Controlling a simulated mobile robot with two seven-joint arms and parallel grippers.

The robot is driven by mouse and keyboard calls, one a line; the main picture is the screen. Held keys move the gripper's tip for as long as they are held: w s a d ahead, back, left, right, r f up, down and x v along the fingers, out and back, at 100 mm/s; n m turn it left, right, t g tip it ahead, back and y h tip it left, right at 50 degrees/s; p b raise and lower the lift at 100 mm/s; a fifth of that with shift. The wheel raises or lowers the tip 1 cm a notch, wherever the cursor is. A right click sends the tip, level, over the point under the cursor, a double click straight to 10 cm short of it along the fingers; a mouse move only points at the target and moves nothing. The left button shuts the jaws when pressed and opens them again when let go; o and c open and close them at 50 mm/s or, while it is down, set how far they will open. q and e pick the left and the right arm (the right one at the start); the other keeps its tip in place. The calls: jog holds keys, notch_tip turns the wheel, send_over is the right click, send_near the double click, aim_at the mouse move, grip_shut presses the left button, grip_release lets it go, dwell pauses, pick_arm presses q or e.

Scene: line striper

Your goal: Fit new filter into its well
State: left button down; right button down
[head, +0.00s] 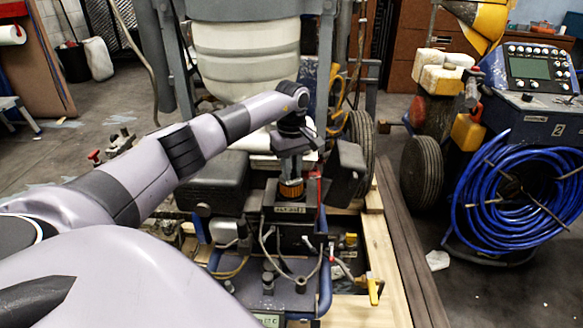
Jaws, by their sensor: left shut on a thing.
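My left gripper (291,174) points straight down over the striper's engine block in the middle of the head view. It is shut on the new filter, which I take to be the small orange-brown ribbed cylinder (291,188) at its fingertips. The filter looks upright. Its lower end is at or just above the top of a dark box-shaped housing (289,212). The well is hidden under the filter and gripper, so I cannot tell whether the filter is inside it. My right gripper is not in view.
The line striper has black boxes (346,172) close on the right of the gripper and a larger one (212,182) on the left. Hoses and a yellow-handled valve (374,288) lie in front. A blue machine with coiled blue hose (520,195) stands at right.

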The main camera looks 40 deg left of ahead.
pick_arm(q)
jog(key=shift+f+b, duration=0.45)
jog(key=shift+f, duration=0.5)
dwell(0.5)
jog(key=c, duration=0.6)
grip_release()
jog(key=shift+r, duration=0.2)
jog(key=shift+r+p, duration=3.05)
jog(key=shift+r, duration=0.4)
jog(key=shift+f, duration=0.1)
